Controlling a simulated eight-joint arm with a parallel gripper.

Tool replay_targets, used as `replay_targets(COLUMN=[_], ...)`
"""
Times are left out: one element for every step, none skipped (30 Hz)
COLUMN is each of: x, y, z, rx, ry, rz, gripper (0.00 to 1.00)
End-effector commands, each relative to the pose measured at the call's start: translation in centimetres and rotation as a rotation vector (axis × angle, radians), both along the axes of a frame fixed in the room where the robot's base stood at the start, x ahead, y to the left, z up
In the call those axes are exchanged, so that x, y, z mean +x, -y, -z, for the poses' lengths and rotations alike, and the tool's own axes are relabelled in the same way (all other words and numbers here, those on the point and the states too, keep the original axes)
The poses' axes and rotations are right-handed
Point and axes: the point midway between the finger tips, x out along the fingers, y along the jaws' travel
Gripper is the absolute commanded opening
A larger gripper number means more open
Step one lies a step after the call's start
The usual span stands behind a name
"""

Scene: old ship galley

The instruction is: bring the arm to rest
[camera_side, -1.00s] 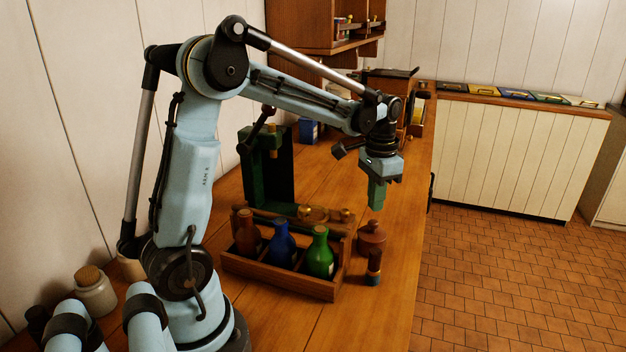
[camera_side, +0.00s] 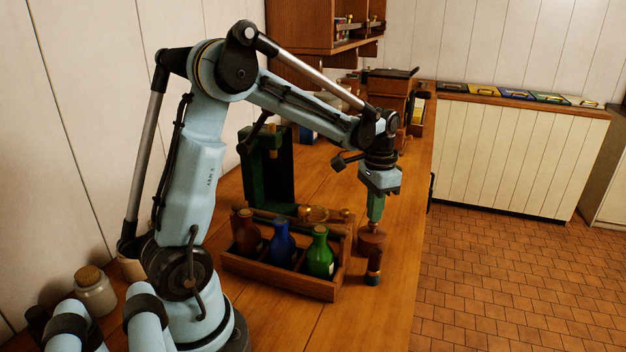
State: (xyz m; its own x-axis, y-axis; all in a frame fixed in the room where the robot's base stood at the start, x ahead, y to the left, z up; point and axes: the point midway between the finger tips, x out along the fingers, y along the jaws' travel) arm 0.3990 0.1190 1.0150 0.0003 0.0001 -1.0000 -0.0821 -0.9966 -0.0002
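My arm reaches from the left over the wooden counter (camera_side: 315,205), with my gripper (camera_side: 376,218) at its end, pointing down.
A wooden caddy (camera_side: 290,280) holds a brown bottle (camera_side: 246,235), a blue bottle (camera_side: 282,243) and a green bottle (camera_side: 320,255), left of the pot. A dark small cylinder (camera_side: 373,268) stands before the pot. A green stand (camera_side: 265,175) is behind.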

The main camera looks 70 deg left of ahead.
Motion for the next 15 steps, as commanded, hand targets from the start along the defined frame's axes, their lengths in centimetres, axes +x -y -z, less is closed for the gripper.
replay_targets(x=[0.01,0.01,0.01,0.01,0.01,0.01,0.01,0.0,0.0,0.01,0.01,0.01,0.01,0.01,0.0], y=[0.0,-0.01,-0.01,-0.01,0.0,0.0,0.0,0.0,0.0,0.0,0.0,0.0,0.0,0.0,0.0], z=[0.15,0.23,0.34,0.43,0.52,0.47,0.46,0.47,0.47,0.48,0.48,0.48,0.49,0.49,0.49], rx=[0.0,0.0,0.0,0.0,0.0,0.0,0.0,0.0,0.0,0.0,0.0,0.0,0.0,0.0,0.0], ry=[0.0,0.0,0.0,0.0,0.0,0.0,0.0,0.0,0.0,0.0,0.0,0.0,0.0,0.0,0.0], rz=[0.0,0.0,0.0,0.0,0.0,0.0,0.0,0.0,0.0,0.0,0.0,0.0,0.0,0.0,0.0], gripper=[0.0,0.0,0.0,0.0,0.0,0.0,0.0,0.0,0.0,0.0,0.0,0.0,0.0,0.0,0.0])
